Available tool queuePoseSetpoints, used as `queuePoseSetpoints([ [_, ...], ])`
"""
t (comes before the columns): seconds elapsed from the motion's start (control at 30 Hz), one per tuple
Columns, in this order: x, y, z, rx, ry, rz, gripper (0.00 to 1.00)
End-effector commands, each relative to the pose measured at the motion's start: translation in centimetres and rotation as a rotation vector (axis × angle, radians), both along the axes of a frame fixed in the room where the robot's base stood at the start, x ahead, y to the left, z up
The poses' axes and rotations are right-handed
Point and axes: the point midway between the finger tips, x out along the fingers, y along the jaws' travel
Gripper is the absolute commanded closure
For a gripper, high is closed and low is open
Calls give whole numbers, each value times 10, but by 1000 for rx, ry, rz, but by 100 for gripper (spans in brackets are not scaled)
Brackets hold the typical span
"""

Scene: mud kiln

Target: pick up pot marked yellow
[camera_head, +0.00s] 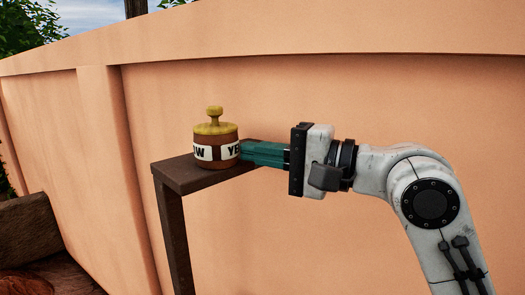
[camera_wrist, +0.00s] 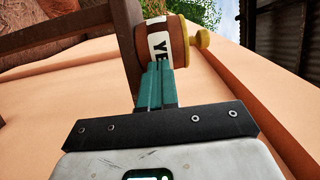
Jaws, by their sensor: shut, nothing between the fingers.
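The pot marked yellow (camera_head: 215,138) is brown with a yellow lid and knob and a white lettered band. It stands upright near the end of a narrow brown wooden stand (camera_head: 190,177). My gripper (camera_head: 243,152) has teal fingers that are shut together and empty. The fingertips are right beside the pot's right side in the head view; I cannot tell whether they touch it. In the wrist view the pot (camera_wrist: 163,42) lies just past the tips of my gripper (camera_wrist: 157,70), with part of its band hidden behind them.
An orange mud wall (camera_head: 330,90) runs close behind the stand and my arm. A brown block (camera_head: 27,223) lies at the lower left. In the wrist view, a dark ribbed metal surface (camera_wrist: 283,45) shows at the upper right.

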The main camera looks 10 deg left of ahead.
Motion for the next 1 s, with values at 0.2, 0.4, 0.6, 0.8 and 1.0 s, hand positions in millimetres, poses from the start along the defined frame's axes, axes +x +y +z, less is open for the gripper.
queuePoseSetpoints([
  [0.2,-11,21,4,1,3,7,100],
  [0.4,-26,50,4,1,3,4,100],
  [0.6,-30,58,0,1,2,0,100],
  [0.8,-30,58,-1,-1,1,0,100],
  [1.0,-28,58,0,-1,1,0,100],
])
